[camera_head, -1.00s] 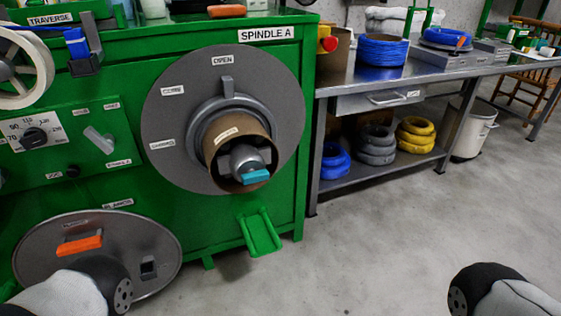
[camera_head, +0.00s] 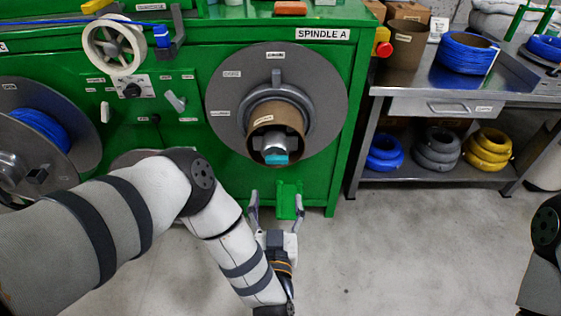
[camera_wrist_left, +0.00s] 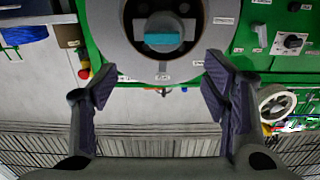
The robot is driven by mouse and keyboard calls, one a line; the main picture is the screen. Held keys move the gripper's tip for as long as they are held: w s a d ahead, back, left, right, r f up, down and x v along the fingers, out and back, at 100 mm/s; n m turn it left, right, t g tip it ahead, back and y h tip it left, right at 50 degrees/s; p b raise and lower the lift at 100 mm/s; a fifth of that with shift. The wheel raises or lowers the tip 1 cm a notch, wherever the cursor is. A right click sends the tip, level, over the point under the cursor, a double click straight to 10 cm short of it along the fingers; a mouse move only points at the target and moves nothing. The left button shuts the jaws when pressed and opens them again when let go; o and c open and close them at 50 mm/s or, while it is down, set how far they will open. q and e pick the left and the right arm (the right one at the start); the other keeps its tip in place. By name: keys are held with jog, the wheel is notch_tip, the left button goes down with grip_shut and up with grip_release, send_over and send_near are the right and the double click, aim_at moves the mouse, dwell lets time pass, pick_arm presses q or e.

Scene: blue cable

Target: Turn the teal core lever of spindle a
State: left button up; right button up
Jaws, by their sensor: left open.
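The teal core lever (camera_head: 276,158) is a short teal bar at the open mouth of the brown core tube (camera_head: 262,117). The tube sits at the middle of the grey disc (camera_head: 325,100) of spindle a, on the green machine. My left gripper (camera_head: 276,206) is open and empty. It shows below the lever in the head view, apart from it, with its fingers toward the machine. In the left wrist view, the teal lever (camera_wrist_left: 162,39) lies crosswise beyond the spread fingertips (camera_wrist_left: 158,80), near the top middle. My right gripper is out of view.
A green pedal (camera_head: 287,195) juts out under the disc, close to my left fingers in the head view. A metal bench (camera_head: 425,82) with cable coils stands to the right. A reel with blue cable (camera_head: 75,120) is at the left. The floor in front is clear.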

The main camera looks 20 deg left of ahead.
aim_at(277, 162)
pick_arm(q)
jog(key=b+x, duration=0.1)
jog(key=x, duration=0.5)
jog(key=b+x, duration=0.2)
jog(key=x, duration=0.4)
jog(key=shift+a+f, duration=0.2)
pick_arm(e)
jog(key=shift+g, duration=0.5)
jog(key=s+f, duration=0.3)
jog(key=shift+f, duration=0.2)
pick_arm(q)
jog(key=c, duration=1.2)
